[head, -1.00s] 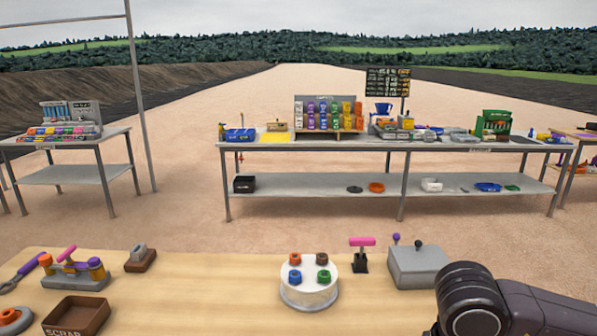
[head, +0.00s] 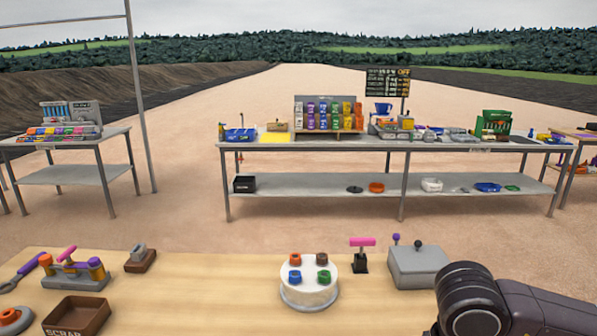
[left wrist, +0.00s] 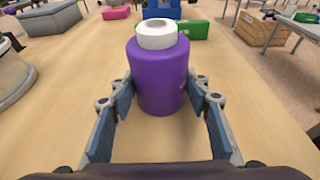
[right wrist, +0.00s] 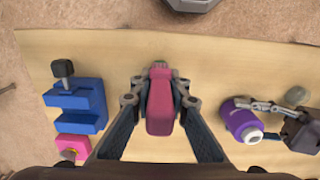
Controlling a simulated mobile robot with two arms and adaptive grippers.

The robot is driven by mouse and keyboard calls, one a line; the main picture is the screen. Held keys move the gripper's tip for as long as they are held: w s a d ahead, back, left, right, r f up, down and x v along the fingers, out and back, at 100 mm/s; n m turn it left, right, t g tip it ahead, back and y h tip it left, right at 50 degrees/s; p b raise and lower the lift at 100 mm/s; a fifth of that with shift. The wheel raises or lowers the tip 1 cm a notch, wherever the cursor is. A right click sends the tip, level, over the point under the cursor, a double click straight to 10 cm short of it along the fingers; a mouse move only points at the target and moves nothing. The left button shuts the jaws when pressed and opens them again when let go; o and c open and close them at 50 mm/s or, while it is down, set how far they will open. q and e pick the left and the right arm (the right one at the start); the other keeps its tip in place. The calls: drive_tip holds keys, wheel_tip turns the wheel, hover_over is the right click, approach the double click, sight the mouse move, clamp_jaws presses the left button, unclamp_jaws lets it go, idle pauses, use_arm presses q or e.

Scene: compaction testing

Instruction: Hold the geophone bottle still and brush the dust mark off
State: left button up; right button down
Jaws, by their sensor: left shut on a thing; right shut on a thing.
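The purple bottle with a white cap (left wrist: 163,75) stands upright on the wooden table in the left wrist view. My left gripper (left wrist: 162,90) is shut on its sides. The bottle (right wrist: 243,124) also shows at the right of the right wrist view, with my left gripper (right wrist: 285,115) at it. My right gripper (right wrist: 160,98) is shut on a dark pink brush-like tool (right wrist: 160,104), held apart from the bottle, to its left in that view. The tool's working end is not clear. I cannot make out a dust mark on the visible bottle sides.
A blue clamp-like block (right wrist: 76,106) and a pink block (right wrist: 73,147) lie left of my right gripper. A green box (left wrist: 194,29) stands behind the bottle. In the head view, a white round stand (head: 309,290), grey box (head: 418,267) and brown scrap tray (head: 77,314) occupy the table.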

drive_tip(key=shift+w, duration=0.1)
drive_tip(key=w+a+r+y, duration=0.2)
drive_tip(key=w+a+r, duration=0.3)
drive_tip(key=a, duration=0.4)
drive_tip(key=w+a+r+y, duration=0.2)
drive_tip(key=w+a, duration=0.5)
drive_tip(key=a, duration=0.2)
drive_tip(key=shift+d+f, duration=0.15)
drive_tip(key=shift+f, duration=2.15)
drive_tip(key=shift+s+f, duration=0.1)
drive_tip(key=shift+f, duration=0.7)
drive_tip(key=shift+a, duration=0.45)
drive_tip(key=shift+d, duration=0.1)
